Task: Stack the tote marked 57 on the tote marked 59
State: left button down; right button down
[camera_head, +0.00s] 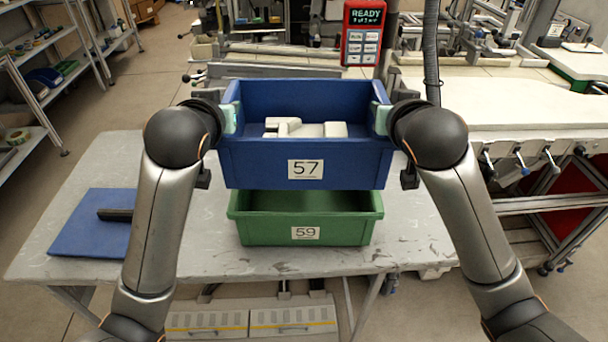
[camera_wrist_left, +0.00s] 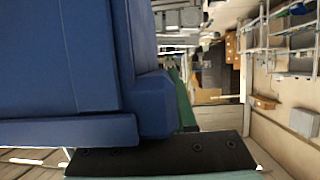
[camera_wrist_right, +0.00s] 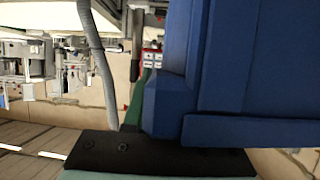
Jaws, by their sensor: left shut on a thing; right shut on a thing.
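The blue tote marked 57 (camera_head: 340,170) is held up between my two grippers, roughly level, with pale blocky parts (camera_head: 305,129) inside. The green tote marked 59 (camera_head: 345,230) stands on the grey table below and slightly nearer the bottom of the picture; its opening is partly hidden by the blue tote. My left gripper (camera_head: 229,118) is shut on the blue tote's left side, and my right gripper (camera_head: 382,118) on its right side. The blue tote's wall and rim also show in the left wrist view (camera_wrist_left: 60,60) and the right wrist view (camera_wrist_right: 250,70).
The grey table (camera_head: 420,215) has free room right of the green tote. A flat blue panel with a black bar (camera_head: 85,225) lies at the table's left. A red sign reading READY (camera_head: 366,30) stands behind. A workbench (camera_head: 500,100) is at the right, shelving at the left.

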pick_arm(q)
jog(key=shift+a+f, duration=0.1)
pick_arm(e)
jog(key=shift+d+f, duration=0.1)
jog(key=shift+d, duration=0.05)
